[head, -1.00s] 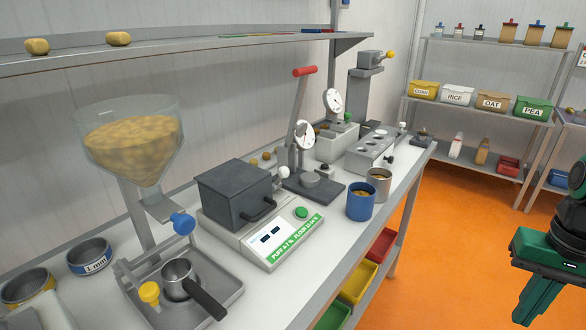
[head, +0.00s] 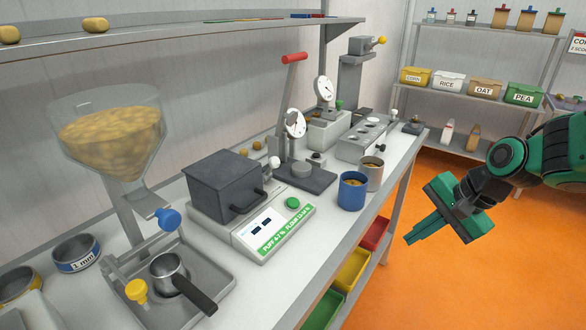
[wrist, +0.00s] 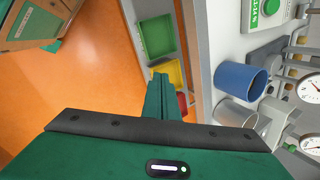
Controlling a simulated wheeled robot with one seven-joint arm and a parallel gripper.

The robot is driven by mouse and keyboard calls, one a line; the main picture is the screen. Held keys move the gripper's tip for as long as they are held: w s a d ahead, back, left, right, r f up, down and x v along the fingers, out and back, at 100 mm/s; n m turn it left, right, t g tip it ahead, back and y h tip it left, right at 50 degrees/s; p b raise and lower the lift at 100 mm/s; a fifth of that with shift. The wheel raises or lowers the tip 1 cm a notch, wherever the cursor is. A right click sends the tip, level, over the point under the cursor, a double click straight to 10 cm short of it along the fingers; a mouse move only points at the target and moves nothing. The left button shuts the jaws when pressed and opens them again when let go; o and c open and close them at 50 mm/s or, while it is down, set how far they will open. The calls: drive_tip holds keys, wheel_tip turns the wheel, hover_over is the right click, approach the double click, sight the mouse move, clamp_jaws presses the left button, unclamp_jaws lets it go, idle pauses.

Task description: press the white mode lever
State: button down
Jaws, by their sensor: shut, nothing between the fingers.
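A white ball knob (head: 274,163), apparently the mode lever, stands at the right rear side of the dark grey box (head: 226,186) on the tester with the display (head: 266,228). Its stem is mostly hidden. A second small white knob (head: 395,113) shows farther along the bench. My green gripper (head: 410,239) is shut and empty, over the orange floor to the right of the bench and well away from both knobs. In the wrist view its closed fingers (wrist: 159,80) point toward the bench edge; no white knob is clearly visible there.
A green button (head: 292,203) is on the tester. The blue cup (head: 353,190) and grey cup (head: 372,174) stand near the bench's front edge, between my gripper and the tester. A press with a red handle (head: 294,58) rises behind. Coloured bins (head: 352,270) sit below.

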sight(270, 168)
drive_tip(key=w+a+r+m+y, duration=0.1)
drive_tip(key=w+a, duration=0.1)
drive_tip(key=a, duration=0.1)
drive_tip(key=w+a+m+t+y, duration=0.1)
drive_tip(key=w+a+m+y, duration=0.1)
drive_tip(key=w+a, duration=0.1)
drive_tip(key=w+a+r+m+y, duration=0.1)
drive_tip(key=w+a+m, duration=0.1)
drive_tip(key=a, duration=0.2)
drive_tip(key=shift+w+r+t+y, duration=0.15)
drive_tip(key=shift+r+t+y, duration=0.15)
drive_tip(key=shift+r+t, duration=0.1)
drive_tip(key=w+a+r+m+t+y, duration=0.2)
drive_tip(key=w+a+r+m+y, duration=0.1)
drive_tip(key=w+a+r+m, duration=0.1)
drive_tip(key=shift+a+r+m+y, duration=0.4)
drive_tip(key=shift+a+r+m, duration=0.25)
drive_tip(key=shift+r+m, duration=0.35)
drive_tip(key=shift+a+f, duration=0.15)
drive_tip(key=shift+f, duration=0.05)
